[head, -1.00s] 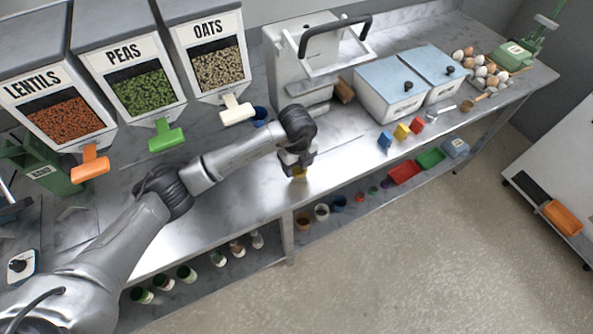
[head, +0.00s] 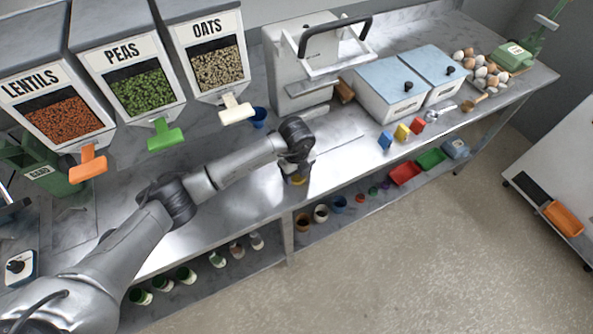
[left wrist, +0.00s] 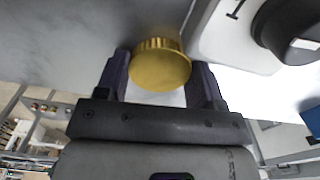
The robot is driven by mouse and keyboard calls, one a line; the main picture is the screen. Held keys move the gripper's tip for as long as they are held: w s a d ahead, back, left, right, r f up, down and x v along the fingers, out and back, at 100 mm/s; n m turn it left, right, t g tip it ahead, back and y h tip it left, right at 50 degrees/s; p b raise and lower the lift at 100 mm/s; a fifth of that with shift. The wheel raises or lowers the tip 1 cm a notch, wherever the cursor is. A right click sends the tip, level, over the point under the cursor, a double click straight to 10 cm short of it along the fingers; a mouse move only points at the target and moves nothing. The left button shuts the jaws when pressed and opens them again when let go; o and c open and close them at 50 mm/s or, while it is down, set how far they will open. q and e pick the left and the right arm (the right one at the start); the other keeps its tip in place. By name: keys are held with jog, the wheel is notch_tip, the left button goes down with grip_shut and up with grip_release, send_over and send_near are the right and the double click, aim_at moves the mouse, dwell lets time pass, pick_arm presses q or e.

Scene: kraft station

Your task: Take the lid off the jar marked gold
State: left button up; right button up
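The gold lid (left wrist: 160,68) is round with a ribbed rim. It sits between the two fingers of my left gripper (left wrist: 161,85) in the left wrist view and fills the space between them. In the head view the gold lid (head: 297,181) shows just under my left gripper (head: 298,173), over the front part of the counter. The gripper looks shut on it. The jar body and any marking on it cannot be made out. My right gripper is not in view.
The steel counter (head: 235,206) has bare room around the gripper. A press-like machine (head: 298,85) stands behind it. Blue-lidded bins (head: 393,82) and small coloured blocks (head: 402,131) are to the right. Jars and cups (head: 321,213) stand on the lower shelf.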

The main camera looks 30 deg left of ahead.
pick_arm(q)
jog(key=o, duration=0.4)
jog(key=shift+o, duration=0.2)
